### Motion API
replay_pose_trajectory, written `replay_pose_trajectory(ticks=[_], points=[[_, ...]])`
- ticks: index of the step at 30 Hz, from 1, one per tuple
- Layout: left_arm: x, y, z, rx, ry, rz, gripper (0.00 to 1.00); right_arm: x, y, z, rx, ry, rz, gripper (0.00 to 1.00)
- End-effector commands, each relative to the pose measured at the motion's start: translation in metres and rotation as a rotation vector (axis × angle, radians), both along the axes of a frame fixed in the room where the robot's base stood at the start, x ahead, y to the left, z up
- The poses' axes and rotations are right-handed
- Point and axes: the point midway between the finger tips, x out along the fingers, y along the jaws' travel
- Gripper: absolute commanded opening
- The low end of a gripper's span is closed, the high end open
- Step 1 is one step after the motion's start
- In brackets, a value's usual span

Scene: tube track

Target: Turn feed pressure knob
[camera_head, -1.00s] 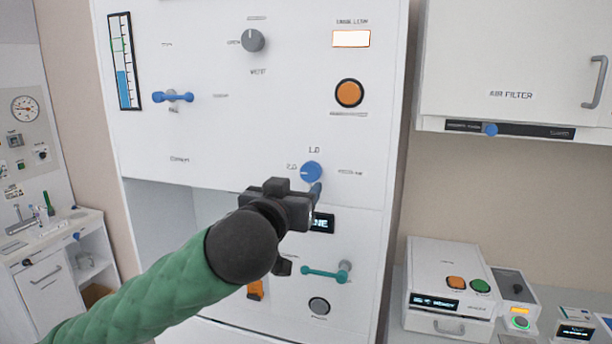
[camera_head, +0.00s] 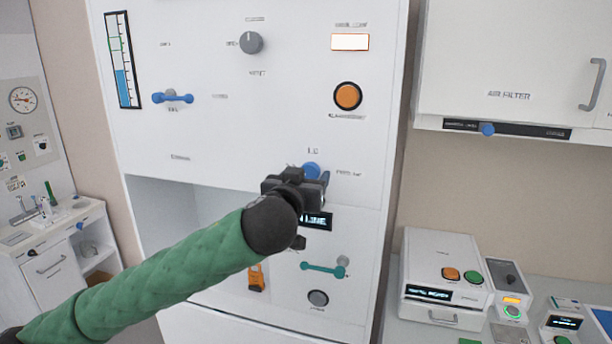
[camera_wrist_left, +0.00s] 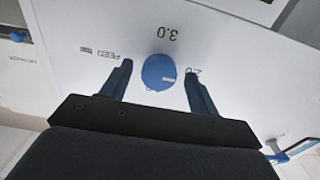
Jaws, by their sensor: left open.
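The blue round knob (camera_head: 311,169) sits on the white panel front, with small printed labels around it. My left gripper (camera_head: 314,180) is just in front of it in the head view and covers its lower part. In the left wrist view the knob (camera_wrist_left: 157,73) lies between the two dark fingers, with a visible gap to each. A pale pointer mark shows on its lower right face. The fingers are open and hold nothing; I cannot tell how far the tips are from the panel. My right gripper is not in view.
A display (camera_head: 316,221) and a teal lever (camera_head: 323,268) lie below the knob on the panel. An orange button (camera_head: 347,96), a grey knob (camera_head: 251,43) and a blue lever (camera_head: 172,97) are above. A white device (camera_head: 446,278) stands on the right counter.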

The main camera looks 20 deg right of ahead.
Motion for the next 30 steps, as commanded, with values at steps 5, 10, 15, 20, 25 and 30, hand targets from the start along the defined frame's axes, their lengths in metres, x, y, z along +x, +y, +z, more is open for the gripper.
replay_pose_trajectory(ticks=[5, 10, 15, 20, 25, 30], points=[[0.000, 0.000, 0.000, 0.000, 0.000, 0.000, 0.37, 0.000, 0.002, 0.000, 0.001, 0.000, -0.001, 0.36], [0.000, 0.000, 0.000, 0.000, 0.000, 0.000, 0.16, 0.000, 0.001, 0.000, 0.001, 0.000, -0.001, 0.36], [0.000, 0.000, -0.001, 0.008, -0.006, 0.000, 0.16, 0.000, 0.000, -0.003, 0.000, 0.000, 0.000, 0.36], [-0.001, 0.000, -0.002, 0.038, -0.028, -0.001, 0.16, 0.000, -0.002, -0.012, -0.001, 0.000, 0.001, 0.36], [0.000, 0.000, -0.004, 0.101, -0.070, -0.001, 0.16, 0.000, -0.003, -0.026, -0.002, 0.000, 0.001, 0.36], [0.000, 0.000, -0.003, 0.184, -0.126, 0.000, 0.16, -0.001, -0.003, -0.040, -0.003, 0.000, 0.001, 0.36]])
